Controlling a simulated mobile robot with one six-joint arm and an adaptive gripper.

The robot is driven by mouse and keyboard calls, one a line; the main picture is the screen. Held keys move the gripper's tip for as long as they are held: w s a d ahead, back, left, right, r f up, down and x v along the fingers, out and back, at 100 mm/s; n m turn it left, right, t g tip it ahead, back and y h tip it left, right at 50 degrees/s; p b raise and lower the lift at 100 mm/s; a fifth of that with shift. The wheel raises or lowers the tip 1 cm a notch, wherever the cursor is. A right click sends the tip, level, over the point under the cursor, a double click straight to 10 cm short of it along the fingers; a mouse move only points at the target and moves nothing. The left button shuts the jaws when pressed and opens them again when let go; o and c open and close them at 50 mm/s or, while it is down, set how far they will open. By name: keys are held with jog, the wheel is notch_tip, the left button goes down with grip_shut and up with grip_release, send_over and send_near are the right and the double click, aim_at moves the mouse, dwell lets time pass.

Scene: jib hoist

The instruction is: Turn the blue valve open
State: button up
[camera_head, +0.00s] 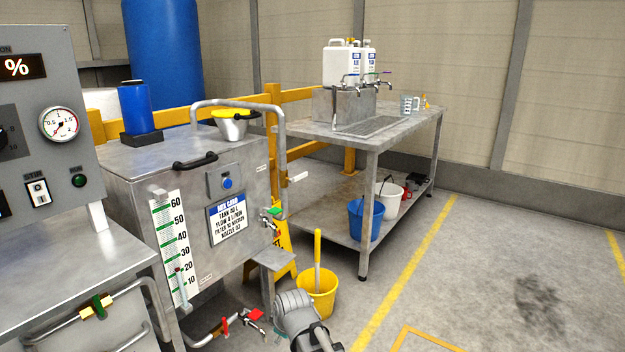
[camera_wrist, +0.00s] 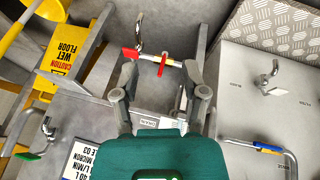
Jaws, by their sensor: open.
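A blue valve handle (camera_wrist: 268,149) sits on a curved metal pipe at the lower right of the wrist view. It looks roughly in line with that stretch of pipe. I cannot make out this handle in the head view. My gripper (camera_wrist: 161,82) is open and empty, with its fingers spread and pointing up the wrist picture. The blue handle is outside the fingers, to their right and lower in the picture. In the head view my gripper end shows at the bottom edge, in front of the tank, and its fingertips are not clear.
A drain pipe with a red lever (camera_wrist: 162,66) appears between the fingers; contact cannot be told. A green-handled tap (camera_head: 272,212) juts from the tank. A yellow bucket (camera_head: 317,290) stands beside my arm. A steel table (camera_head: 402,132) stands behind; floor at right is clear.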

jog(key=s+d+r+m+g+h+p, duration=0.1)
jog(key=s+d+m+p, duration=0.2)
jog(key=d, duration=0.5)
jog(key=s+d+r+m+g+h+p, duration=0.1)
jog(key=s+d+r+m+g, duration=0.15)
jog(key=d+m, duration=0.5)
jog(key=s+d+r+m+g+p, duration=0.15)
jog(key=s+d, duration=0.25)
jog(key=d, duration=0.6)
notch_tip(320, 180, up, 36)
jog(key=p, duration=3.7)
jog(key=shift+a+r+m+t, duration=0.25)
jog(key=shift+m+t, duration=0.05)
jog(key=shift+m, duration=0.1)
